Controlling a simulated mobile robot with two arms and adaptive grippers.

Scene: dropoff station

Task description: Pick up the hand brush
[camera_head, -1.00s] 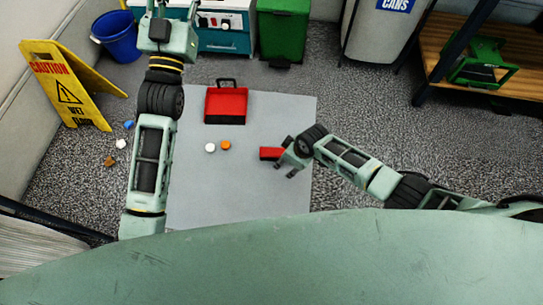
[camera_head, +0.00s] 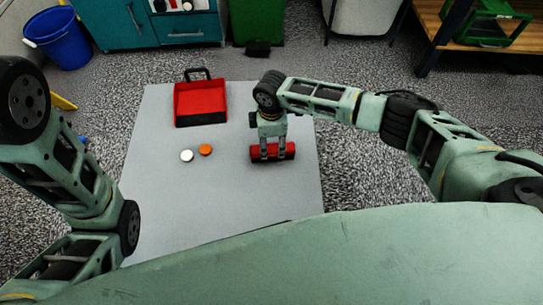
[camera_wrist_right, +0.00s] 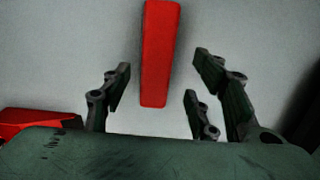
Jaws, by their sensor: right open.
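The red hand brush (camera_head: 291,150) lies on the right part of the grey mat in the head view. My right gripper (camera_head: 273,156) points down at it, with its fingers in front of the brush's middle. In the right wrist view, the red bar of the brush (camera_wrist_right: 159,50) runs up and down between the spread fingers of my right gripper (camera_wrist_right: 160,93). There is a gap on both sides, so the gripper is open. How far the fingertips are above the mat is hard to tell. My left arm is at the left edge; its gripper is out of view.
A red dustpan (camera_head: 200,101) stands at the back of the grey mat (camera_head: 180,215); a white cap (camera_head: 187,156) and an orange cap (camera_head: 205,150) lie before it. A blue bucket (camera_head: 58,38), a teal cabinet (camera_head: 112,22) and a green bin (camera_head: 256,22) stand behind.

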